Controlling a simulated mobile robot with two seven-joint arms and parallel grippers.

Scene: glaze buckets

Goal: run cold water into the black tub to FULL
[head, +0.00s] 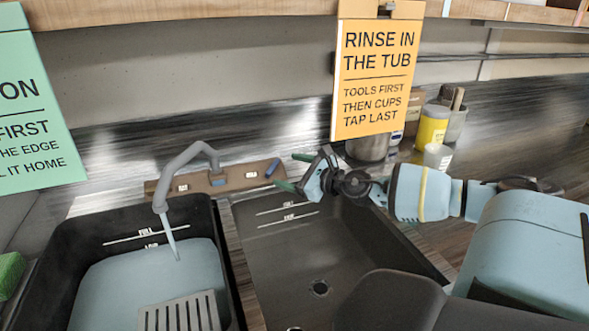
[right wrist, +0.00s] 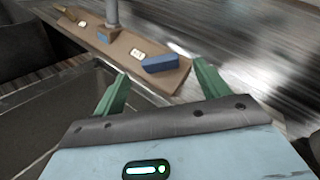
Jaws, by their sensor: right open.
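The black tub (head: 228,262) stands at the left in the head view. It holds pale blue water (head: 110,285), its far edge near the lower mark, below the FULL line (head: 146,233). A thin stream runs from the grey spout (head: 181,160) into it. A blue lever (head: 271,168) lies at the right end of the wooden tap ledge (head: 240,177); it also shows in the right wrist view (right wrist: 160,63). My right gripper (head: 293,171) is open and empty, its green fingers either side of the lever in that view, apparently not touching it. My left gripper is out of view.
An empty dark basin (head: 345,255) with a drain is right of the tub. A slotted grey piece (head: 180,314) is at the tub's front. An orange sign (head: 375,75) hangs above my right gripper. A yellow container (head: 432,126) and cups stand behind my right arm.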

